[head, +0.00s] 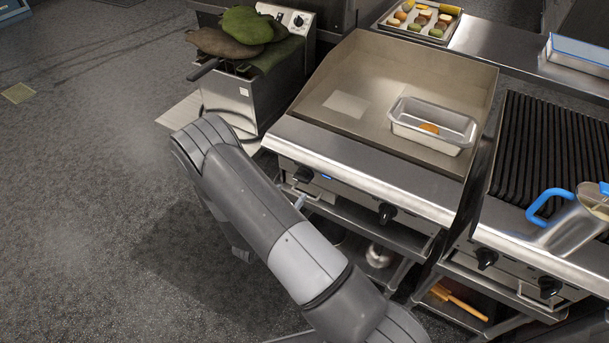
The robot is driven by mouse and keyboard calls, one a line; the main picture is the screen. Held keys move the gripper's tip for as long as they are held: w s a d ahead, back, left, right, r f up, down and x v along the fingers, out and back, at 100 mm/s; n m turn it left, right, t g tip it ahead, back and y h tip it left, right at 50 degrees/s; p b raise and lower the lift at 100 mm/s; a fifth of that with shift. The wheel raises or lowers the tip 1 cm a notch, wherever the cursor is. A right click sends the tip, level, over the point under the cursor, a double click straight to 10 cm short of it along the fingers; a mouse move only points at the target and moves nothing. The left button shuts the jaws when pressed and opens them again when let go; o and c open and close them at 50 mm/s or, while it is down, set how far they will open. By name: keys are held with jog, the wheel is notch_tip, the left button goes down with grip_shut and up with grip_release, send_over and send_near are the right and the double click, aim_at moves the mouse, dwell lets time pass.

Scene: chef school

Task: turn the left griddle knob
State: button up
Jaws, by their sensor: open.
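The griddle (345,65) stands at the centre of the head view, with a steel front panel below its plate. The left griddle knob (303,174) is a black knob on that panel, just right of my arm's upper bend. A second black griddle knob (386,213) sits further right. My gripper (300,201) is mostly hidden behind my own grey arm; only a small pale tip seems to show just below the left knob. I see no clear contact between that tip and the knob. Nothing shows held.
A steel pan (434,125) with an orange-brown piece rests on the griddle. A fryer (238,100) with green cloths stands left. A shelf runs beneath.

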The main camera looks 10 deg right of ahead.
aim_at(300, 181)
jog(key=x, duration=1)
jog(key=shift+d, duration=0.1)
jog(key=shift+c, duration=0.4)
jog(key=c, duration=0.9)
